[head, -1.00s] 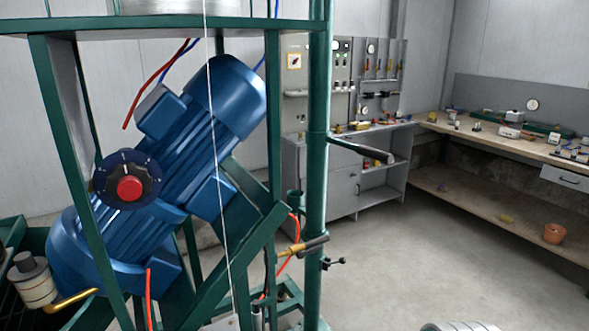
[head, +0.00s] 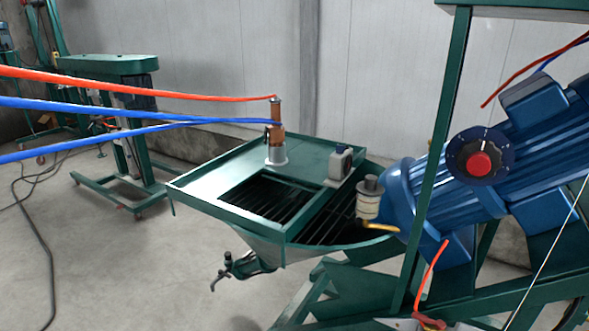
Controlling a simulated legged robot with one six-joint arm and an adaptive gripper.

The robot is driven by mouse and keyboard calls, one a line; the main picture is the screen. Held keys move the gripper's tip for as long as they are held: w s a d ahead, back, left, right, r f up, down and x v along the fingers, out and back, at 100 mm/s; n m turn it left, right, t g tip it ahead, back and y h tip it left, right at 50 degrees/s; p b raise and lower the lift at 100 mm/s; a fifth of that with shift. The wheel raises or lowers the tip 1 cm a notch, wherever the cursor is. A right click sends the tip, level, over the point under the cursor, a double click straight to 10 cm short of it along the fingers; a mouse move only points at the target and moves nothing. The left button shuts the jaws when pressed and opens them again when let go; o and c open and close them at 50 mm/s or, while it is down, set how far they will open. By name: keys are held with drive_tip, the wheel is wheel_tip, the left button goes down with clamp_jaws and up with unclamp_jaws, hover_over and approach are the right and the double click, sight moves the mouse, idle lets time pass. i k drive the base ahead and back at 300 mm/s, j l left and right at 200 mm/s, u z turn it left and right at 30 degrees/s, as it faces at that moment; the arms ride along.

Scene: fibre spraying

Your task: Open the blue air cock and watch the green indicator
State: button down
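I cannot make out a blue air cock or a lit green indicator in the head view. Two blue hoses (head: 120,112) and a red hose (head: 130,85) run from the left edge to a copper-coloured fitting (head: 277,132) on top of the green hopper (head: 200,186). A blue motor (head: 540,150) stands tilted at the right, behind a green frame post. A dark dial with a red centre (head: 480,163) shows in front of it. A small black-handled tap (head: 228,268) sits under the hopper. My gripper is not in view.
A green wheeled stand (head: 125,170) is at the back left. A dark cable (head: 40,200) lies on the floor beside it. Green frame beams (head: 350,290) fill the lower right. The grey floor at the lower left (head: 110,270) is mostly clear.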

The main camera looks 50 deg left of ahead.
sight(340, 149)
drive_tip(key=u, duration=1.6)
drive_tip(key=j+z, duration=0.1)
drive_tip(key=j, duration=0.4)
drive_tip(key=i+j+z, duration=0.1)
drive_tip(key=j+z, duration=0.25)
drive_tip(key=j, duration=0.7)
drive_tip(key=j+z, duration=0.35)
drive_tip(key=j, duration=0.7)
drive_tip(key=i+j+z, duration=0.2)
drive_tip(key=j, duration=0.15)
drive_tip(key=j+z, duration=0.15)
drive_tip(key=j, duration=0.15)
drive_tip(key=i+j+z, duration=0.2)
drive_tip(key=j, duration=0.2)
drive_tip(key=j+z, duration=0.2)
drive_tip(key=j, duration=0.15)
drive_tip(key=i+j+z, duration=0.2)
drive_tip(key=i+j, duration=0.45)
drive_tip(key=i, duration=0.05)
